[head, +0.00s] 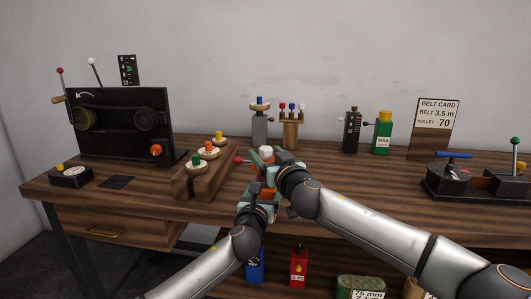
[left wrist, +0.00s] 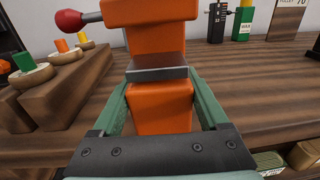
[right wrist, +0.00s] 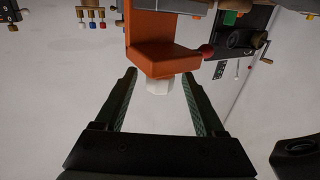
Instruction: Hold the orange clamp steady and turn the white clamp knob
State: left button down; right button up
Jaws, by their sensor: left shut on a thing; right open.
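The orange clamp (left wrist: 160,105) stands upright at the bench's front edge, with a grey metal band across it in the left wrist view. My left gripper (head: 260,194) is shut on its lower body, one green finger on each side. The white clamp knob (right wrist: 160,86) sits on the clamp's top and shows inverted in the right wrist view. It also shows in the head view (head: 265,150). My right gripper (right wrist: 159,77) is open, its fingertips on either side of the knob with gaps. In the head view the grippers hide most of the clamp.
A red-tipped rod (left wrist: 70,20) sticks out beside the clamp. A wooden stepped block (head: 203,172) with colored pegs stands to the left.

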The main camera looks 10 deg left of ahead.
jog(key=shift+w+a, duration=0.35)
jog(key=shift+w, duration=0.25)
grip_shut()
dwell(0.4)
